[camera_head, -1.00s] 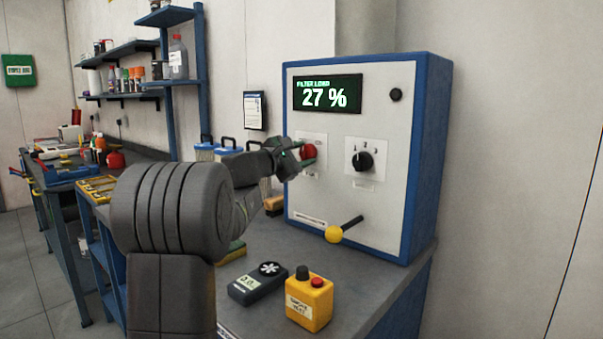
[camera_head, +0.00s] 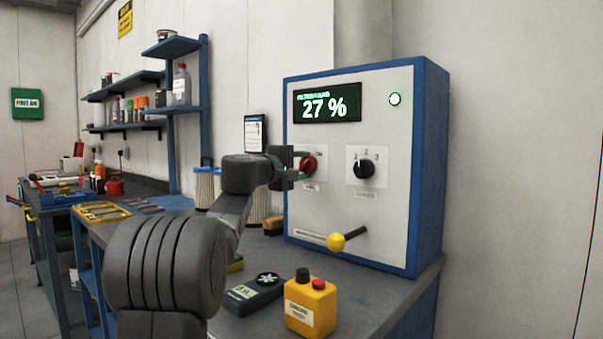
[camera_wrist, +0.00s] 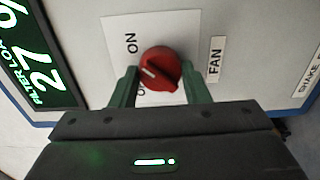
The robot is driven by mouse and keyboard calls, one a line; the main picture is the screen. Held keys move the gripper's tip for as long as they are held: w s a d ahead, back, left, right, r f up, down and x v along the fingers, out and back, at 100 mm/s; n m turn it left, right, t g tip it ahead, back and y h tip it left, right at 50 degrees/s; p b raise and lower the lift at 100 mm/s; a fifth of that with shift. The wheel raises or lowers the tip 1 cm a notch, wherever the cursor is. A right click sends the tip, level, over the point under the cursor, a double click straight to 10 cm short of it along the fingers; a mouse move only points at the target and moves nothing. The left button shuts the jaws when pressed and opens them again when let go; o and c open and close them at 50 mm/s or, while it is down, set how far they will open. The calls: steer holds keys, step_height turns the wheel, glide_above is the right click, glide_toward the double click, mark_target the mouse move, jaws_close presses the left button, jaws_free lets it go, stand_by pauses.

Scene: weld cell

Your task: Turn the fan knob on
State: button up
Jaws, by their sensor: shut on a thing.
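The red fan knob (camera_head: 308,163) is on the upper left of the white cabinet panel (camera_head: 330,205). In the wrist view the knob (camera_wrist: 166,62) lies between the two green fingers of my gripper (camera_wrist: 160,78), which is shut on it. A white mark shows on the left side of the knob. The word ON is printed above left of it; a second label is partly hidden by a finger. A FAN label (camera_wrist: 215,60) is to its right. In the head view my gripper (camera_head: 298,166) reaches the knob from the left.
A lit round lamp (camera_head: 394,99) and a display (camera_head: 327,103) reading 27 % are above. A black selector (camera_head: 364,168) is right of the knob. A yellow-ended lever (camera_head: 336,241) sticks out below.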

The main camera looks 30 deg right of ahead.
stand_by(0.4)
steer(key=o, duration=1)
steer(key=v, duration=1.4)
steer(key=shift+d, duration=0.1)
steer(key=shift+d, duration=0.1)
steer(key=x, duration=1.3)
steer(key=shift+w+d, duration=0.15)
steer(key=shift+d, duration=0.25)
steer(key=shift+a, duration=0.1)
